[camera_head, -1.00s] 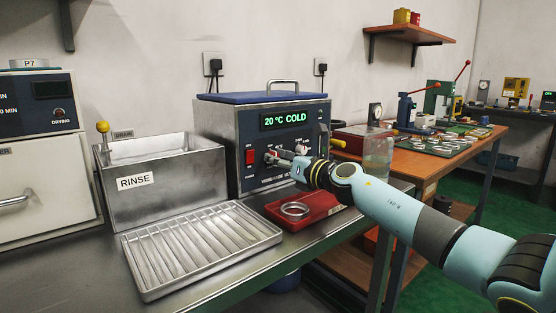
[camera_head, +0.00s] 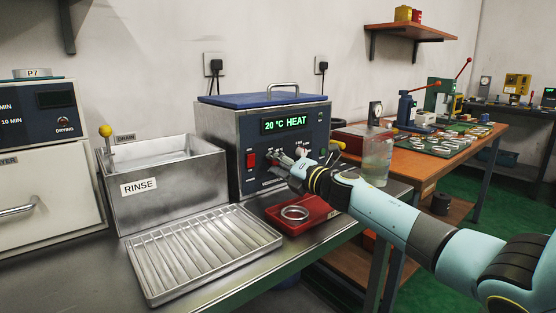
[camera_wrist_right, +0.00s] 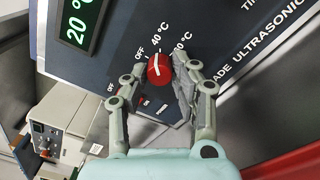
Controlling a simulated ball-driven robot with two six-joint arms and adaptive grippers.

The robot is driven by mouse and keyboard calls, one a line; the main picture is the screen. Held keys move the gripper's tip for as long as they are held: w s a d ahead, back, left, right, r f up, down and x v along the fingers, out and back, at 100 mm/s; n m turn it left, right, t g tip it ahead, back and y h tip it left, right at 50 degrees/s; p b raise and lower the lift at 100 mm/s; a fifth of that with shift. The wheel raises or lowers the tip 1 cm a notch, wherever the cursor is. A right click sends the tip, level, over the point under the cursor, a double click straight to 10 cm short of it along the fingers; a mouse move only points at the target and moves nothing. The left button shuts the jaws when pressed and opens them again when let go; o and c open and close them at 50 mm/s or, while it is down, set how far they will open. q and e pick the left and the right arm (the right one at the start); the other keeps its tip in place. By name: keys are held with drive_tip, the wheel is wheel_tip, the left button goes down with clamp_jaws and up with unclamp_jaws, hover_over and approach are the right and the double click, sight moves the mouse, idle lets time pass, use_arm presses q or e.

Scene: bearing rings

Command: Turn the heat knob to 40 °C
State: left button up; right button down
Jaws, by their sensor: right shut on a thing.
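The heat knob (camera_wrist_right: 159,68) is red with a white pointer line and sits on the blue front panel of the ultrasonic cleaner (camera_head: 236,150). In the right wrist view its pointer stands roughly toward the 40 °C mark, between OFF and a higher mark partly hidden by a finger. My right gripper (camera_wrist_right: 157,76) has a finger on each side of the knob and is shut on it; in the head view the gripper (camera_head: 284,160) hides the knob. The green display (camera_head: 286,124) reads "20 °C HEAT". My left gripper is not in view.
A red switch (camera_head: 251,160) is left of the gripper. A red tray (camera_head: 318,208) with metal rings (camera_head: 295,213) stands below it. The rinse tank (camera_head: 165,193) and ribbed drain tray (camera_head: 205,250) are to the left. A glass jar (camera_head: 377,158) stands on the right.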

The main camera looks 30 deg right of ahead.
drive_tip(key=shift+m+p, duration=0.3)
drive_tip(key=shift+m, duration=0.9)
drive_tip(key=c, duration=1.1)
unclamp_jaws()
drive_tip(key=shift+o, duration=0.2)
drive_tip(key=shift+s+d+f, duration=0.1)
drive_tip(key=shift+s+d, duration=0.1)
drive_tip(key=shift+s, duration=1.8)
drive_tip(key=shift+s+d+f, duration=0.1)
drive_tip(key=shift+s+d, duration=0.15)
drive_tip(key=shift+s, duration=1.75)
drive_tip(key=shift+s+d, duration=0.2)
drive_tip(key=shift+s, duration=1.8)
